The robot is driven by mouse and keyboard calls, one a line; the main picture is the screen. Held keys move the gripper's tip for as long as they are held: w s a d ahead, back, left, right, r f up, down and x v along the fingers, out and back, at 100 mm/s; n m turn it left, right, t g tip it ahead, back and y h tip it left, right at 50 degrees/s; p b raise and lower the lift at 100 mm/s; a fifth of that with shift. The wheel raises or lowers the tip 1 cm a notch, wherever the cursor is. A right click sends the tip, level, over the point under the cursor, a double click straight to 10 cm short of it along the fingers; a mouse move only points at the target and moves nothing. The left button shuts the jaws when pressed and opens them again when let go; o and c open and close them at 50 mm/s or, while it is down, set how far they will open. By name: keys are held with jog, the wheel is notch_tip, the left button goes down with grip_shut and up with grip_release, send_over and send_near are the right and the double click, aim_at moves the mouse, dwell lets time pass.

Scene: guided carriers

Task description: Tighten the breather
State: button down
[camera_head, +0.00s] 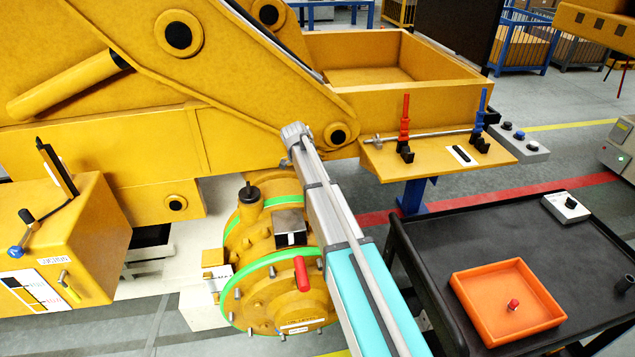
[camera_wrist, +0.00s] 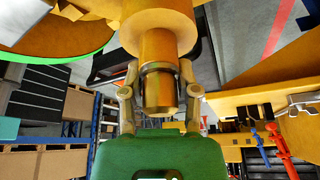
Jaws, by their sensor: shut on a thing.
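In the wrist view a brass-coloured round piece, which I take to be the breather (camera_wrist: 160,90), sits at the end of a yellow neck (camera_wrist: 158,42), with a dark ring around it. My gripper (camera_wrist: 160,72) is shut on this piece, one finger on each side. The green gripper body fills the bottom of that view. In the head view the yellow round housing (camera_head: 262,300) has green rings and bolts. My arm crosses in front of its right side, and my gripper and the held piece are hidden there.
A black-capped yellow neck (camera_head: 249,199) and a red handle (camera_head: 301,273) stand near my arm. A yellow shelf (camera_head: 385,165) holds red and blue tools. The dark cart (camera_head: 450,220) at right bears an orange tray (camera_head: 478,330) with a small red piece (camera_head: 513,304).

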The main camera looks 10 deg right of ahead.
jog(key=shift+c, duration=1.3)
grip_release()
